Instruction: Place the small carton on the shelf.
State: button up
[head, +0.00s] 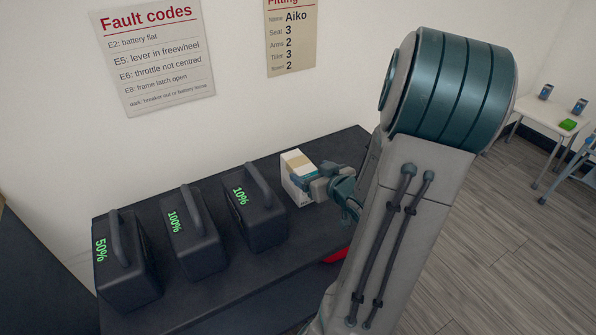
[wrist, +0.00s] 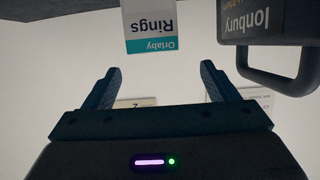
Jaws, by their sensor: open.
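The small carton (head: 291,189) is white with a tan top and stands on the dark shelf top (head: 340,150), right of the battery packs.
Three dark battery packs with handles stand in a row, reading 50% (head: 125,270), 100% (head: 195,240) and 10% (head: 258,215). The nearest pack (wrist: 275,25) shows beside the carton in the wrist view. A red object (head: 335,257) is partly hidden by my arm.

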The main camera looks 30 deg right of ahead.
aim_at(300, 163)
jog(key=p+x, duration=0.1)
jog(key=x, duration=0.2)
jog(key=shift+w+f, duration=0.15)
jog(key=shift+f, duration=0.15)
jog(key=shift+d+b+x, duration=0.2)
jog(key=shift+x, duration=1.3)
jog(key=shift+d+b+x, duration=0.15)
jog(key=shift+x, duration=1.3)
jog(key=shift+r, duration=0.15)
jog(key=c, duration=1.6)
jog(key=shift+c, duration=0.2)
jog(key=shift+r, duration=0.1)
